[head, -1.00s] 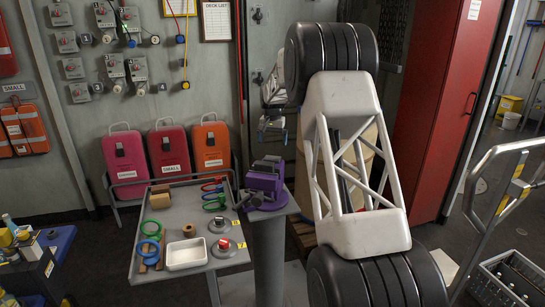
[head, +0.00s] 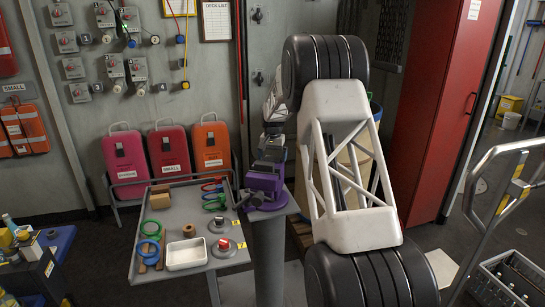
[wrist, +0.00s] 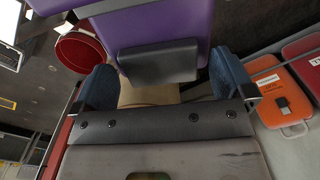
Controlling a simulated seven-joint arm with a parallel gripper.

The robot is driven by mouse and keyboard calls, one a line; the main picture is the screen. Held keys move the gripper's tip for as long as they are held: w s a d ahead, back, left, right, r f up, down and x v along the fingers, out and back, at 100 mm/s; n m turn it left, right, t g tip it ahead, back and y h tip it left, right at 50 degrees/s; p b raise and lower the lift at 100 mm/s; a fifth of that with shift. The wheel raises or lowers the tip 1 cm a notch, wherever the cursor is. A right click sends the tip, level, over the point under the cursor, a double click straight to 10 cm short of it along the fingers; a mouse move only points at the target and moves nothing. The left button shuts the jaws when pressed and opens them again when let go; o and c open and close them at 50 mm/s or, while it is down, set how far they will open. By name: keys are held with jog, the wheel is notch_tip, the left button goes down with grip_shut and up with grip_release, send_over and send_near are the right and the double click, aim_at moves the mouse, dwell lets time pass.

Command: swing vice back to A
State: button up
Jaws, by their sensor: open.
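The purple vice (head: 263,183) sits on top of a grey pedestal (head: 268,235), just right of the grey tray table. In the wrist view its purple body (wrist: 190,15) and a dark grey block (wrist: 158,62) fill the upper middle. In the wrist view my gripper (wrist: 164,85) is open, with one blue-padded finger on each side of the grey block. Gaps show between block and fingers. No letter A is legible.
The tray table (head: 217,271) holds green, blue and red rings, a white tray (head: 186,254) and small blocks. Pink, red and orange cases (head: 211,147) stand behind. A red locker (head: 432,110) stands at right, and a barrel (head: 375,125) behind my arm.

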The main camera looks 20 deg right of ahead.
jog(key=c, duration=1.3)
jog(key=shift+w+a+n, duration=0.15)
jog(key=shift+a+n, duration=0.05)
jog(key=shift+n, duration=0.2)
jog(key=shift+w+a+n, duration=0.25)
jog(key=shift+a+n, duration=0.45)
jog(key=shift+n, duration=0.3)
jog(key=shift+w+a+n, duration=0.15)
jog(key=shift+a+n, duration=0.8)
jog(key=shift+n, duration=0.55)
jog(key=shift+a+r, duration=0.1)
jog(key=o, duration=1.3)
